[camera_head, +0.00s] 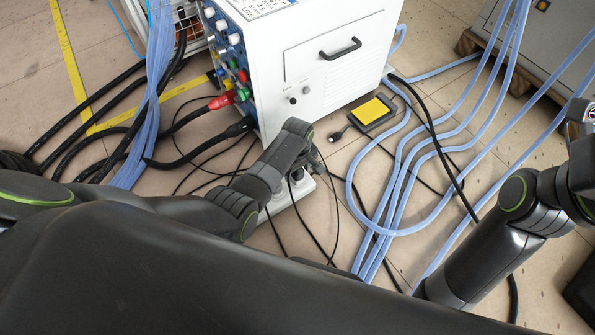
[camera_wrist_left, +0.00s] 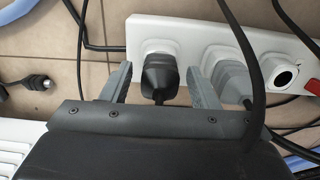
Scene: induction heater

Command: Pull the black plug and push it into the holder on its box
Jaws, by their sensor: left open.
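A black plug (camera_wrist_left: 160,76) sits in the left socket of a white power strip (camera_wrist_left: 148,27) on the floor. My left gripper (camera_wrist_left: 158,75) is open, with one finger on each side of this plug; I cannot tell whether either finger touches it. In the head view, the power strip (camera_head: 286,200) is partly hidden behind my left arm and gripper (camera_head: 308,165). The white heater box (camera_head: 330,65) stands behind, with plugs and knobs on its left face. I cannot make out a holder on it. My right arm shows at the right, but its fingers do not.
A grey plug (camera_wrist_left: 226,72) sits beside the black one, and a round socket (camera_wrist_left: 281,74) is empty. Thin black cables cross near the gripper. A yellow-topped pedal (camera_head: 371,110) and a loose connector (camera_head: 336,136) lie on the floor. Blue hoses (camera_head: 400,180) run at the right.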

